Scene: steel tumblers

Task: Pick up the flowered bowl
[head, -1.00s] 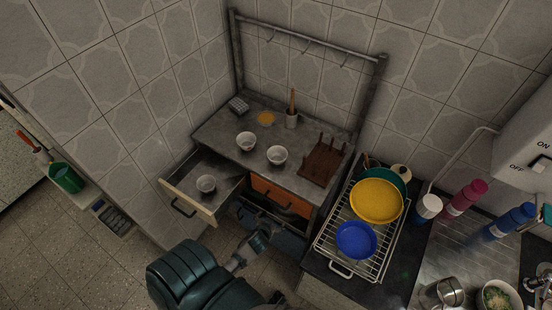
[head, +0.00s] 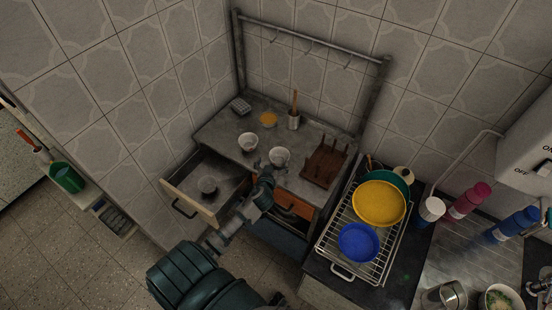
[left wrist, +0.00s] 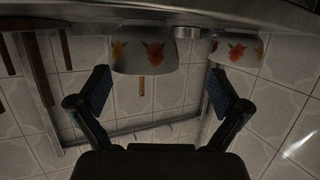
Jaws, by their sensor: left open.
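Two white bowls stand on the grey counter: one at the right (head: 281,155), one at the left (head: 248,142). In the left wrist view, which looks upside down, both bear orange and red flowers: the right bowl (left wrist: 145,55) shows between my fingers, the left bowl (left wrist: 238,50) off to one side. My left gripper (head: 267,166) is open and empty, just in front of the right bowl. It also shows in the left wrist view (left wrist: 157,82), fingers spread wider than that bowl.
A wooden rack (head: 324,163) stands right of the bowls, and a utensil holder (head: 293,121) behind them. The open drawer (head: 190,205) juts out at the left. A dish rack (head: 340,250) with yellow and blue dishes is at the right.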

